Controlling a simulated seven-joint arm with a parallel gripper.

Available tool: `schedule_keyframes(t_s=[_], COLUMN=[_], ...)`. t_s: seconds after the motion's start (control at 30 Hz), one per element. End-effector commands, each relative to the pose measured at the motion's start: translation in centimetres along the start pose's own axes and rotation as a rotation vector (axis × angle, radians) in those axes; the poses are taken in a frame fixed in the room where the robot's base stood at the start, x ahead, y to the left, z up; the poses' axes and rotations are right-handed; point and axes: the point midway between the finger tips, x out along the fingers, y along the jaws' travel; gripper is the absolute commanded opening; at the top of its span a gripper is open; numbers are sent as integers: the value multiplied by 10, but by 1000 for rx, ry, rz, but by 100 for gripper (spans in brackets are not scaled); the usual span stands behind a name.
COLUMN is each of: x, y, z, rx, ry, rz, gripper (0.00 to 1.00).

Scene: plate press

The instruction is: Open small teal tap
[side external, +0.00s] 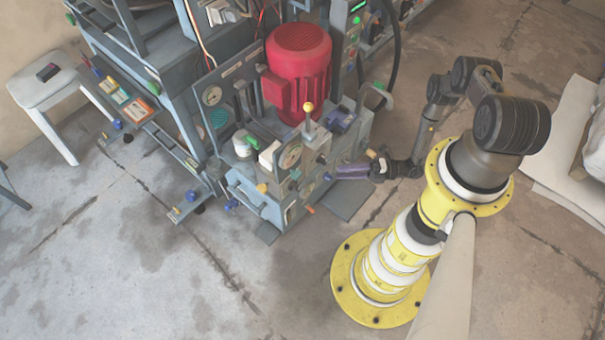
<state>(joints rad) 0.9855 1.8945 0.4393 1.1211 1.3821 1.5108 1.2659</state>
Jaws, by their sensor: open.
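The press unit's lower block (277,207) carries several small coloured knobs and handles. A small teal-looking fitting (296,174) sits on this block, below a round gauge; it is too small for me to be sure that it is the tap or how its handle is turned. My gripper (334,175) is at the right side of the block, pointing left toward it. The gripper is open, and I see nothing held in it. It is right of the teal-looking fitting and apart from it. The fingertips are small and hard to make out against the block.
A red motor (299,65) stands on top of the unit, with a yellow-knobbed lever (308,108) in front. An orange knob (310,209) sticks out below my gripper. A black hose (395,55) hangs behind. A white stool (45,82) stands far left. The front floor is clear.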

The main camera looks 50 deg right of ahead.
Motion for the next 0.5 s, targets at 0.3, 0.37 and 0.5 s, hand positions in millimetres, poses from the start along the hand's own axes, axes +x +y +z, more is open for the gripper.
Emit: schedule_keyframes(t_s=[0.3, 0.37, 0.5], x=[32, 40, 60], y=[0, 0, 0], z=[-1, -1, -2], rx=[-2, -2, -3], ry=[8, 8, 8], rz=[0, 0, 0], gripper=[44, 44, 44])
